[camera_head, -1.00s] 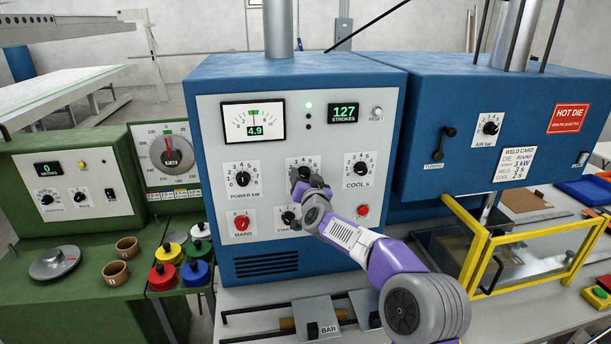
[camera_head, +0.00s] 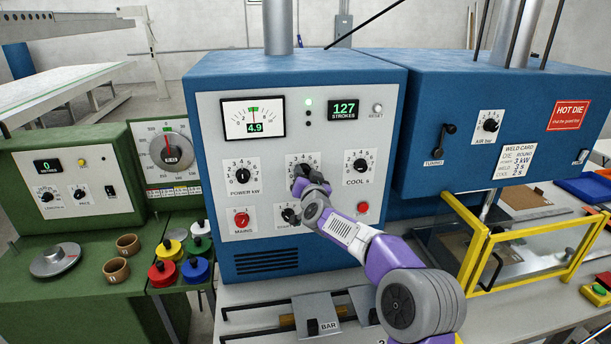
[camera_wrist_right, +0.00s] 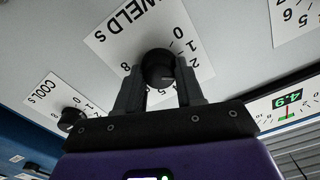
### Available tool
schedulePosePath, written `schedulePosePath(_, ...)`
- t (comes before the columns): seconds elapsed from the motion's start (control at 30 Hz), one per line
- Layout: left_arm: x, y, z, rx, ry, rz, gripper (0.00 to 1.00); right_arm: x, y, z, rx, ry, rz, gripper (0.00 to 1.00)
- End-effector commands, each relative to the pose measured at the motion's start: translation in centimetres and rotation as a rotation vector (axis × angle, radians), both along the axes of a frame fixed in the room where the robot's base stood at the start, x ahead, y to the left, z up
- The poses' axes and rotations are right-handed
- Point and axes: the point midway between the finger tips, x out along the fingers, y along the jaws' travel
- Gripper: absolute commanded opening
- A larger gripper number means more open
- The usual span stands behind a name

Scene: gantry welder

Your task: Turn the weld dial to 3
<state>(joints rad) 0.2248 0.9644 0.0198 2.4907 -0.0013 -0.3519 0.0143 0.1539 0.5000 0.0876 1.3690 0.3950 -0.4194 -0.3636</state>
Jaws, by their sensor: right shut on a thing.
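The weld dial is a black knob (camera_wrist_right: 157,66) on a white card marked "WELD S" (camera_wrist_right: 128,30) in the right wrist view. In the head view its card (camera_head: 304,159) is in the middle of the blue welder's front panel, between the power and cool dials. My right gripper (camera_wrist_right: 158,88) is shut on the knob, one finger on each side. In the head view the right gripper (camera_head: 302,184) covers much of the dial. I cannot tell for sure which number the knob points at. My left gripper is out of view.
The power dial (camera_head: 242,174) is left of the weld dial and the cool dial (camera_head: 360,166) right. The red mains knob (camera_head: 241,219), a start knob (camera_head: 289,215) and a red button (camera_head: 363,207) sit below. A yellow guard frame (camera_head: 481,250) stands at right.

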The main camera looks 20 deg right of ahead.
Motion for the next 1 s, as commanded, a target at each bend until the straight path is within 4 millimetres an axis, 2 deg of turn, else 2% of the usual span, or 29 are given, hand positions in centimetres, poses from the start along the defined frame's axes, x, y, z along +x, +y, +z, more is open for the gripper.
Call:
schedulePosePath(0.7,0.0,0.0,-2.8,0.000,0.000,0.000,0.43,0.0,-0.1,-0.1,0.405,-0.106,0.000,0.07)
schedulePosePath(1.0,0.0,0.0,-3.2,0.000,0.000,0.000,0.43,0.0,-0.1,0.0,0.481,-0.126,-0.001,0.07)
